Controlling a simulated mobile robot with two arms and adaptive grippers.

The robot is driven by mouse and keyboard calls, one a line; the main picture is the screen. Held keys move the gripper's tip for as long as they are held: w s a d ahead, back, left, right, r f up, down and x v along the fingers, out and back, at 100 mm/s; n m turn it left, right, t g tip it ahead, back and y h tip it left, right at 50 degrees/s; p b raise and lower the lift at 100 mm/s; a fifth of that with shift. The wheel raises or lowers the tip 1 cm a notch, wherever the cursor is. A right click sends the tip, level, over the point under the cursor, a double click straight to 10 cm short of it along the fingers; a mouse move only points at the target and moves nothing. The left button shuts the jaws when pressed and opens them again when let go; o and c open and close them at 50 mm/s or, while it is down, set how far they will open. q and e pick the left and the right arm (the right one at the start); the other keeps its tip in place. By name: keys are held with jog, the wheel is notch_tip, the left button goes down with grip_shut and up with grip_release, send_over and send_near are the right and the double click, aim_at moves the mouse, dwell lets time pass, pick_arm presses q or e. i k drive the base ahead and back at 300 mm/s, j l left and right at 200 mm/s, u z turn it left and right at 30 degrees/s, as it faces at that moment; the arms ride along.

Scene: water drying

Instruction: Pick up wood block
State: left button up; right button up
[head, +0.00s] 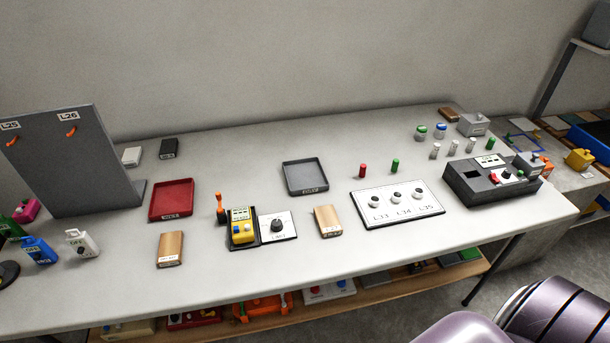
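A tan wood block (171,249) lies on the white table (300,265) at the front left, below the red tray. A second tan wood block (328,221) lies near the middle, just right of a white plate with a black knob. Both have small labels on the front edge, too small to read. A darker brown block (451,114) lies at the far right back of the table; I cannot tell if it is wood. Neither of my grippers shows in the head view. Part of my own body shows at the bottom right corner.
A red tray (171,199) and a dark grey tray (305,177) lie on the table. A white panel (397,204) and a black box (492,180) stand at the right. A tall grey board (70,158) stands at the left. The front table strip is clear.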

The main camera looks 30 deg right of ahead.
aim_at(329, 223)
jog(key=z, duration=1.1)
